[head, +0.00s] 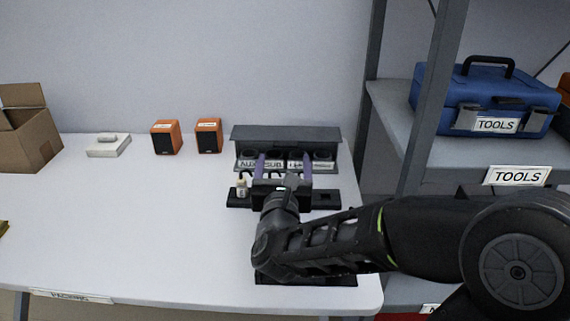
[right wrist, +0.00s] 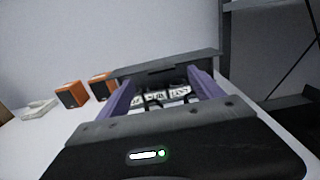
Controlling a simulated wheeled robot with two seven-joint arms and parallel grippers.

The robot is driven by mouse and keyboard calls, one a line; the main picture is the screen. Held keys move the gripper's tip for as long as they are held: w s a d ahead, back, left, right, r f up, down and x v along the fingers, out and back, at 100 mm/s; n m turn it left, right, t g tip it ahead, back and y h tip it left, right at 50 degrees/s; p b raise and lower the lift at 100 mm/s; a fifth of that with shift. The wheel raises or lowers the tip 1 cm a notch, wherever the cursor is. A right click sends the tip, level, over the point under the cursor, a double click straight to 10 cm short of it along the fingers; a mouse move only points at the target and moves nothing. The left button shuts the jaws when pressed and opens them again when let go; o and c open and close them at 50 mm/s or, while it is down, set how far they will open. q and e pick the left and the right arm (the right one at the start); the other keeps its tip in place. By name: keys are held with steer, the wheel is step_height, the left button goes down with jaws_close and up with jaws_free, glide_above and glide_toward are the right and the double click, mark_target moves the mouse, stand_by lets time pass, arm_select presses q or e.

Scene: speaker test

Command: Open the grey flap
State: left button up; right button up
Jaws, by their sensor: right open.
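The grey flap (head: 285,132) is a wide dark grey panel along the top of the test unit at the back of the table. It also shows in the right wrist view (right wrist: 165,64), straight ahead. I cannot tell how far it is raised. Below it are white labels (head: 300,165) and dark round openings. My right gripper (head: 284,160) has purple fingers, is open and empty, and is in front of the unit, pointing at it. In the right wrist view the labels show between the fingers (right wrist: 163,78). No contact with the flap is visible. My left gripper is not in view.
Two orange speakers (head: 166,137) (head: 208,135) stand left of the unit. A cardboard box (head: 25,130) and white item (head: 108,146) are farther left. Shelf posts (head: 433,90) rise right. The table's middle (head: 150,220) is clear.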

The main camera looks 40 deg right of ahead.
steer(key=shift+f, duration=0.65)
steer(key=shift+r, duration=0.1)
steer(key=shift+w, duration=0.1)
glide_toward(286, 136)
steer(key=x, duration=0.4)
jaws_close()
stand_by(0.6)
